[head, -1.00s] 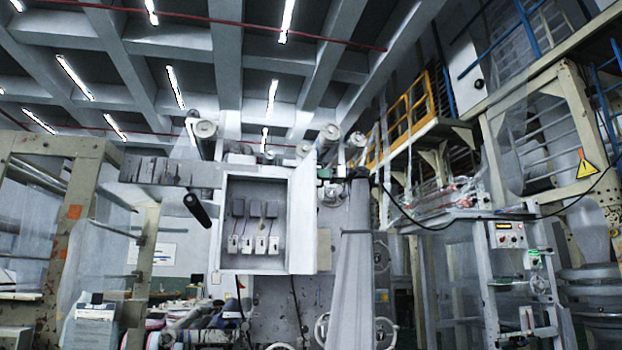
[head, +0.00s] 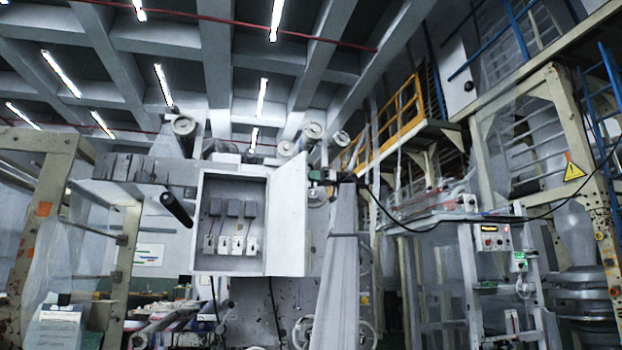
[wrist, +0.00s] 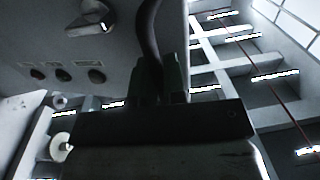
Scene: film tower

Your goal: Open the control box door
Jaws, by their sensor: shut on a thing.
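The control box (head: 198,225) is a pale grey box with several dark switches and white fittings inside. Its door (head: 287,228) stands open, swung out to the right, and the inside of the box is exposed. My gripper (head: 321,177) is at the door's outer edge near the top in the head view. In the wrist view my gripper's dark fingers (wrist: 160,82) are shut around the lower end of a dark curved handle (wrist: 149,35). The door's outer face (wrist: 105,45) fills the upper left there, with round dark knobs and a pale latch. The exact contact is dark.
A rusty cream frame (head: 42,220) stands on the left, and a dark roller (head: 177,209) juts out left of the box. A machine with a small control panel (head: 493,238) stands on the right. A black cable hangs across the right side.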

